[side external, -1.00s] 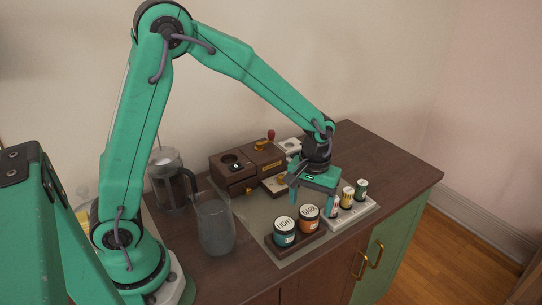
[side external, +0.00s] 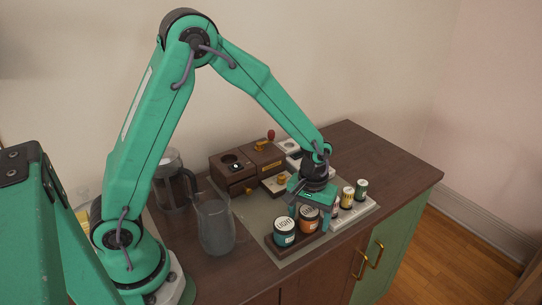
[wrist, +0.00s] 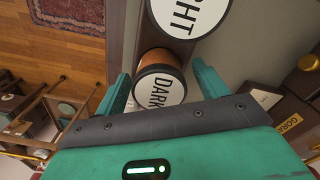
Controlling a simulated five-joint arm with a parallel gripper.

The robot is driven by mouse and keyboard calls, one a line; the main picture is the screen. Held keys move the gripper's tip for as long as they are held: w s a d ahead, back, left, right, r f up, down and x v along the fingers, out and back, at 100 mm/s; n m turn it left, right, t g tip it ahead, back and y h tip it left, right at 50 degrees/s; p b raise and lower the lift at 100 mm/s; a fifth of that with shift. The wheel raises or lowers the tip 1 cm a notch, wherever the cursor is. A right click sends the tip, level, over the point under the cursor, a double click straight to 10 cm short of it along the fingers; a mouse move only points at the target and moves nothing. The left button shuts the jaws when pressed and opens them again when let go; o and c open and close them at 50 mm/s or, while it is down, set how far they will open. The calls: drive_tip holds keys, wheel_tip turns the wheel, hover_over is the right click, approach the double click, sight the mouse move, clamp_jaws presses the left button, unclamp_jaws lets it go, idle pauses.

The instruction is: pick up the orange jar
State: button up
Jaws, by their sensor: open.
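The orange jar (side external: 309,225) with a white DARK label on its lid stands upright in a dark wooden holder (side external: 298,244). My gripper (side external: 309,213) is open and sits over this jar, partly hiding its top. In the wrist view my gripper (wrist: 162,88) has one finger on each side of the orange jar (wrist: 166,57), with a gap on both sides. How far down the fingers reach along the jar I cannot tell. The teal jar labelled LIGHT (side external: 284,232) stands beside it on the left.
A pale rack with small jars (side external: 348,194) stands close on the right. A wooden box unit (side external: 235,175) is behind, and a glass pitcher (side external: 215,225) and a French press (side external: 173,185) are at left. The cabinet's front edge is near the holder. The far right top is clear.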

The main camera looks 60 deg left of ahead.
sight(310, 210)
drive_tip(key=c, duration=1.1)
drive_tip(key=shift+c, duration=0.2)
drive_tip(key=shift+r, duration=0.15)
drive_tip(key=shift+r, duration=0.45)
wheel_tip(310, 210, up, 3)
drive_tip(key=shift+r, duration=0.15)
drive_tip(key=s+d+r, duration=0.6)
drive_tip(key=s+d, duration=0.1)
drive_tip(key=d, duration=0.2)
drive_tip(key=shift+s+r, duration=0.25)
drive_tip(key=shift+r, duration=0.05)
